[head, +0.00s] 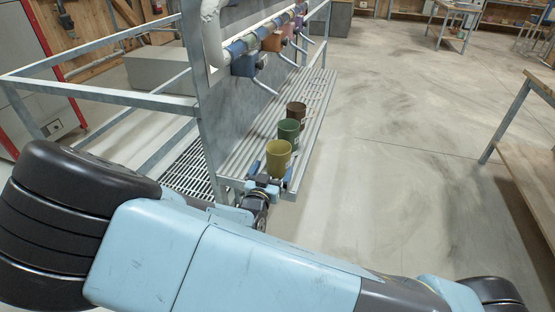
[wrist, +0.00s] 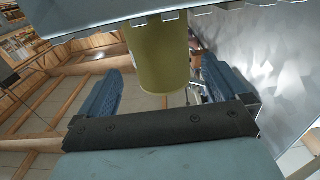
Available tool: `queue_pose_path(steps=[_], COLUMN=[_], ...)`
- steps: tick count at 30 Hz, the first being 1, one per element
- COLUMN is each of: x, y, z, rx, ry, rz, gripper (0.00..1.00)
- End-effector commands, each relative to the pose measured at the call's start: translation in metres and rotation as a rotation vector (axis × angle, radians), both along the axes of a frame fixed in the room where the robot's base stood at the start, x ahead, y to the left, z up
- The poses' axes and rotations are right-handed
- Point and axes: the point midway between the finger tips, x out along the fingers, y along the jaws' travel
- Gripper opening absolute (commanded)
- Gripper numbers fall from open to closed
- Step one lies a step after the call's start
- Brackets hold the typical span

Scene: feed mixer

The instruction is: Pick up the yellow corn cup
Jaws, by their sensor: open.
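The yellow corn cup (head: 278,158) stands upright at the near end of a ribbed metal shelf (head: 236,168). My gripper (head: 265,176) is at the near end of the shelf, just in front of the cup, with its two blue fingers apart. In the wrist view the yellow cup (wrist: 160,55) shows ahead, between the open fingers (wrist: 161,92) in the picture. The fingers hold nothing. I cannot tell whether either finger touches the cup.
A green cup (head: 289,131) and a brown cup (head: 296,114) stand behind the yellow one on the shelf. A metal panel (head: 232,110) with coloured dispensers (head: 272,41) rises on the left. A workbench (head: 530,165) stands at right. The floor between is clear.

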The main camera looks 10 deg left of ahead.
Motion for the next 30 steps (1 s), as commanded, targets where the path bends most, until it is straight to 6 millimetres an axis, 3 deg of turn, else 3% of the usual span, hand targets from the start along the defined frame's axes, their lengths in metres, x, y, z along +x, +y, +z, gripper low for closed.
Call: queue_pose_path(steps=[4,14,24,30], x=[0.021,0.038,0.079,0.082], y=[-0.003,-0.004,-0.007,-0.007], z=[0.000,-0.001,-0.004,-0.004], rx=[0.002,0.001,0.001,0.001], ry=[0.000,0.001,0.001,0.002], rz=[-0.004,-0.005,-0.006,-0.005], gripper=[1.00,1.00,1.00,1.00])
